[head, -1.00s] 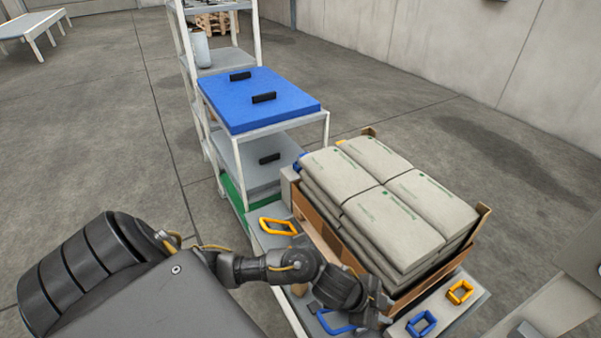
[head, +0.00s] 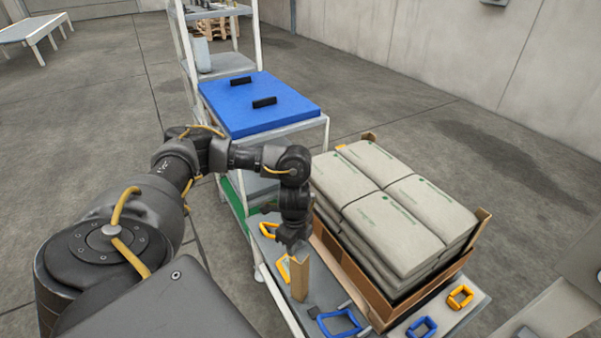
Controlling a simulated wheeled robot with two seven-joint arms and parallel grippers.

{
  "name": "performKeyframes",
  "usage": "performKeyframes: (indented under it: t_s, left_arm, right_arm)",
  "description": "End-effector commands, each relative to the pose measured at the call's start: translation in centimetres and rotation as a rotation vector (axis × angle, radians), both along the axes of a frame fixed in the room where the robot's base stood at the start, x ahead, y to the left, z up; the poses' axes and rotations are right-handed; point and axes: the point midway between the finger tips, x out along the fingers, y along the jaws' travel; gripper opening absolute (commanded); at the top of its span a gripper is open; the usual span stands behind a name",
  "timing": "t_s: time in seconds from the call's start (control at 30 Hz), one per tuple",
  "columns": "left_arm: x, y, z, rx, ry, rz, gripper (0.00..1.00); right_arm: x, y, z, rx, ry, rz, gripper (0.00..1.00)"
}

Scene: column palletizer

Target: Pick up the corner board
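A brown cardboard corner board (head: 300,279) stands upright at the near left side of the loaded pallet box, on the grey cart top. My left gripper (head: 297,250) points down at the upper end of this board, with its fingertips at the board's top edge. The fingers are small and partly merged with the board, so I cannot tell whether they are closed on it. Other brown corner pieces show at the back corner (head: 370,137) and the right corner (head: 483,214) of the load. My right gripper is out of view.
Grey-white sacks (head: 395,205) fill the brown box. Blue strap loops (head: 338,323) and orange loops (head: 460,297) lie on the cart top (head: 400,330) around it. A shelf unit with a blue top (head: 262,103) stands behind my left arm. Open floor lies at the left.

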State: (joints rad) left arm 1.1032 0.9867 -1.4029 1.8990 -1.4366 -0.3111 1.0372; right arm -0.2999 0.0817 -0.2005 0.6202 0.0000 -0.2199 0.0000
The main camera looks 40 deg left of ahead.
Motion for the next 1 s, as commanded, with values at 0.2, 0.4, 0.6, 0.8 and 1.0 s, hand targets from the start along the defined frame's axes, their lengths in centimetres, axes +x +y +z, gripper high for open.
performKeyframes:
  t_s: [0.2, 0.4, 0.6, 0.8, 1.0]
  left_arm:
    - [-0.1, -0.1, -3.4, -0.001, 0.001, 0.001, 0.29]
    - [0.0, -0.1, -4.3, -0.002, -0.001, -0.001, 0.29]
    - [-0.3, -0.1, -5.8, 0.002, 0.002, -0.001, 0.29]
    - [-0.5, -0.2, -8.7, -0.001, 0.001, 0.000, 0.29]
    - [-0.4, -0.2, -9.5, -0.002, -0.002, 0.000, 0.29]
  right_arm:
    - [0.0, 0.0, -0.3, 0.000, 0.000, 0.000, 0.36]
    - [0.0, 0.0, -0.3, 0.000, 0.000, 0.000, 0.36]
    - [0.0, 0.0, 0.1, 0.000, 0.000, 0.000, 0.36]
    - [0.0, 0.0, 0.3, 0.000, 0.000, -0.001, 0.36]
    - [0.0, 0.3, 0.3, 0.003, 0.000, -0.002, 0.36]
